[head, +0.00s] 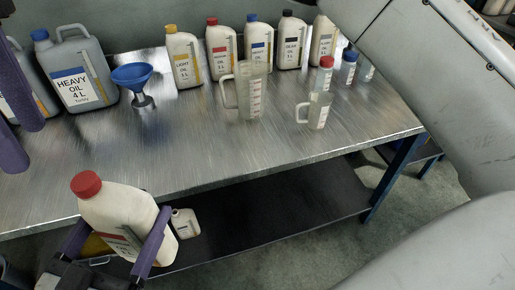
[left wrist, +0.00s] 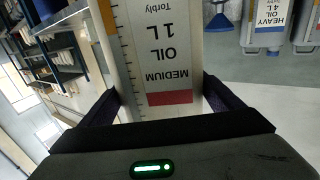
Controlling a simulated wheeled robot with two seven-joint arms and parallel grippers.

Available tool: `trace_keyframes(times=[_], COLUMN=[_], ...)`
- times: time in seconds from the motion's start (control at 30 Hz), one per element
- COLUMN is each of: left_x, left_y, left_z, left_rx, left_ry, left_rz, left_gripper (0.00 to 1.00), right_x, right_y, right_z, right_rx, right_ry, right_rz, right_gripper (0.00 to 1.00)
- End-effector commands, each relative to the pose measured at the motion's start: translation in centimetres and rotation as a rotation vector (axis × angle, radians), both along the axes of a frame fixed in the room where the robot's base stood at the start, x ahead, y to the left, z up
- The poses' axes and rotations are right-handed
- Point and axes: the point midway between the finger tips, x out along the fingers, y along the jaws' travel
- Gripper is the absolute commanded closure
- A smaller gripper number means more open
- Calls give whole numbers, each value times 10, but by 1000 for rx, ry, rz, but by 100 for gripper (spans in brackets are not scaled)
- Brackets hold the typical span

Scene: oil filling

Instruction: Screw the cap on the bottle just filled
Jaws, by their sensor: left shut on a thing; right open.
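A cream oil bottle (head: 122,222) with a red cap (head: 86,184) on its neck is held at the lower left of the head view, in front of the bench edge. It leans a little. My left gripper (head: 116,232) is shut around its body with one finger on each side. In the left wrist view the bottle's label (left wrist: 168,55) reads "MEDIUM OIL 1 L" upside down, between my fingers (left wrist: 164,97). How tightly the cap is seated cannot be seen. My right gripper (head: 26,145) is open at the far left edge, only partly in view.
On the metal bench (head: 210,150) stand a heavy oil canister (head: 75,80), a blue funnel (head: 132,76), several oil bottles (head: 222,50), two measuring jugs (head: 252,92) and small capped bottles (head: 325,75). A small white bottle (head: 185,223) is on the lower shelf (head: 270,225). The bench front is clear.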

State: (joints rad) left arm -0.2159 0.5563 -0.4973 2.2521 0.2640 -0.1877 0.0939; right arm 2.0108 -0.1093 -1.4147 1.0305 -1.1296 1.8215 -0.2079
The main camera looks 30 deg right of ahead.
Motion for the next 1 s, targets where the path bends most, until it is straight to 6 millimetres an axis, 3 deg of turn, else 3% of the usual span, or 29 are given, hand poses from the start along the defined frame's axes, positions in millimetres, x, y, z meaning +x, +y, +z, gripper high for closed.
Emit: trace_keyframes(times=[0.1,0.23,0.4,0.5,0.63,0.77,0.87,1.0], left_x=[0,0,0,0,0,0,0,0], left_y=[0,0,0,0,0,0,0,0], left_z=[2,2,2,2,2,2,2,2], left_rx=[-2,-2,-2,-2,-2,-2,-2,-2], left_ry=[-4,-4,-4,-4,-4,-4,-4,-4], left_rz=[0,0,0,0,0,0,0,0], left_gripper=[77,77,77,77,77,77,77,77], right_x=[-22,-56,-85,-88,-75,-44,-12,38], right_y=[27,62,92,99,96,79,58,19], right_z=[-25,-36,-19,-1,23,38,39,20], right_rx=[150,374,661,819,1007,1174,1287,1420], right_ry=[165,406,737,934,1192,1446,1640,1901], right_rz=[21,15,-61,-137,-267,-429,-575,-803], right_gripper=[51,51,51,51,51,51,51,51])
